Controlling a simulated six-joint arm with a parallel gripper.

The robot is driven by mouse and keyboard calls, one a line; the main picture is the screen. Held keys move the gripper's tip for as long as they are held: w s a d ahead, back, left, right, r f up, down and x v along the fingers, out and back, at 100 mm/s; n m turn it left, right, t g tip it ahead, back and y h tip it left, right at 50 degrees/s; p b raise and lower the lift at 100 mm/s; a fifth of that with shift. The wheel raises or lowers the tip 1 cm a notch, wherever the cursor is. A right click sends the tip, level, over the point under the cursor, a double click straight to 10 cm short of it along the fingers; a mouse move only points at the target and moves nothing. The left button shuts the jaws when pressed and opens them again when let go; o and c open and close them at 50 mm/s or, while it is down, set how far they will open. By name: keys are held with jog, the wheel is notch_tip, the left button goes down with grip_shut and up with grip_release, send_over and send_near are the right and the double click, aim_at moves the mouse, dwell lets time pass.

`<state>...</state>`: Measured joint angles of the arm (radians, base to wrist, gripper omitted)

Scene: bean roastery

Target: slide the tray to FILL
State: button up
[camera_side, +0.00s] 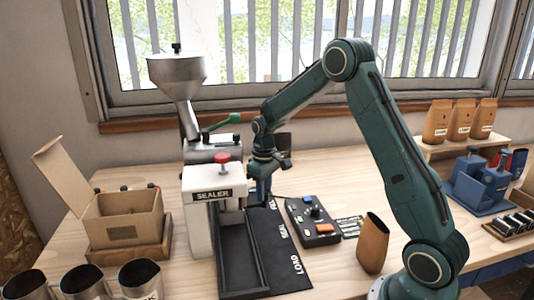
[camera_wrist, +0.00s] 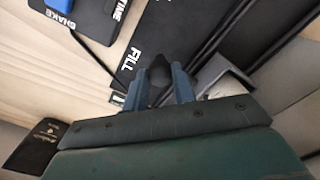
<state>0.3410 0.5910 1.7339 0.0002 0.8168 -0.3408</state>
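A black mat (camera_side: 285,262) lies beside the sealer, with LOAD at its near end and SEAL farther back. In the wrist view the word FILL on the mat (camera_wrist: 136,45) shows just beyond my fingers. A long dark track (camera_side: 241,292) runs from under the sealer toward the front. My gripper (camera_side: 262,188) is low behind the sealer's right side, at the mat's far end. In the wrist view its blue fingers (camera_wrist: 160,85) close on both sides of a dark knob (camera_wrist: 158,70). Whether the knob belongs to the tray is hidden; a grey edge (camera_wrist: 235,82) shows beside it.
The white sealer (camera_side: 200,225) and steel hopper (camera_side: 178,70) stand left of my gripper. A control box (camera_side: 312,222) and a brown pouch (camera_side: 373,245) are to the right. An open carton (camera_side: 122,220) and metal cups (camera_side: 82,282) are at the left.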

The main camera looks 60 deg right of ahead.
jog(key=o, duration=0.5)
jog(key=shift+c, duration=0.2)
jog(key=shift+r, duration=0.1)
notch_tip(320, 180, up, 14)
dwell(0.3)
